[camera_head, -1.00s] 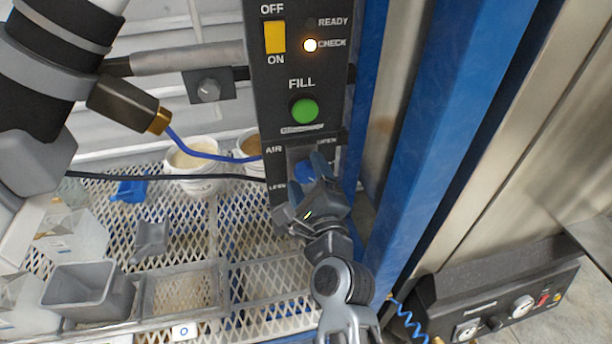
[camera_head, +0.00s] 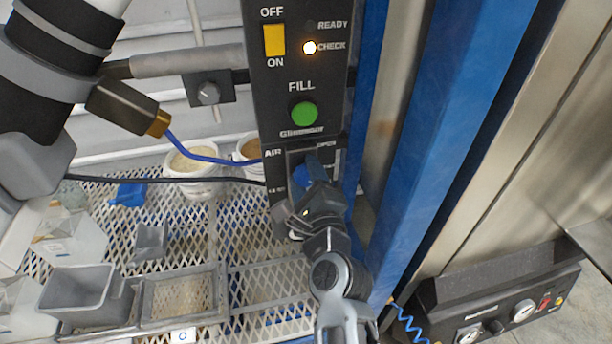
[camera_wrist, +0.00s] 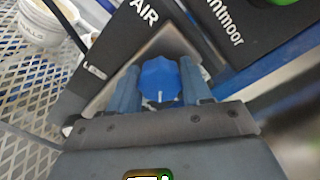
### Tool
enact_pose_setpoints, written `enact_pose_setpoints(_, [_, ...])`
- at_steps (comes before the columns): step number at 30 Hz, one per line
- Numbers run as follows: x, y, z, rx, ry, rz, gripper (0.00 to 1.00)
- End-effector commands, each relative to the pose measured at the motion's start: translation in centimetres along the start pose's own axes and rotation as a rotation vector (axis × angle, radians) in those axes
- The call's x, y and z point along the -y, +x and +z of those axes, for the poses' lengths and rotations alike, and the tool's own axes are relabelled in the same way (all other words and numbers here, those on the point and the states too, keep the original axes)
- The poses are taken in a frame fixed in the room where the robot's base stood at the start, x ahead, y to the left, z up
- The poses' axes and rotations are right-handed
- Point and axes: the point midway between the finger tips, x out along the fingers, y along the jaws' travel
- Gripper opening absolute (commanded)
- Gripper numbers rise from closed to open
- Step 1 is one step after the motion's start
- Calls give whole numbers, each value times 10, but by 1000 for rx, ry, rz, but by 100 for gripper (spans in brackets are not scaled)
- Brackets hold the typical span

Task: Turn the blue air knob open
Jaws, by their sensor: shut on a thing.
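The blue air knob (camera_wrist: 160,80) sits on the lower part of the black control panel (camera_head: 290,95), under the AIR label. In the wrist view it is a faceted blue knob with a small pale mark near its lower edge. My gripper (camera_wrist: 160,88) has one blue finger on each side of it and is shut on it. In the head view my gripper (camera_head: 312,178) covers most of the knob and part of the lettering around it.
Above the knob are a green FILL button (camera_head: 304,113), a yellow OFF/ON switch (camera_head: 274,39) and a lit CHECK lamp (camera_head: 310,48). A blue post (camera_head: 425,150) stands close on the right. A mesh shelf (camera_head: 215,235) with tubs and grey bins lies left.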

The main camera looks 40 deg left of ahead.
Motion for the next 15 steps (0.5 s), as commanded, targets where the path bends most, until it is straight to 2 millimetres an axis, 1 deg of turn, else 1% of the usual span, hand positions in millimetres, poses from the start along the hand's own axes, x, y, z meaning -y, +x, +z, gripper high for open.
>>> enact_pose_setpoints(8, [-1,0,0,0,-18,1,18])
enact_pose_setpoints(15, [-1,0,-1,-1,-119,1,18])
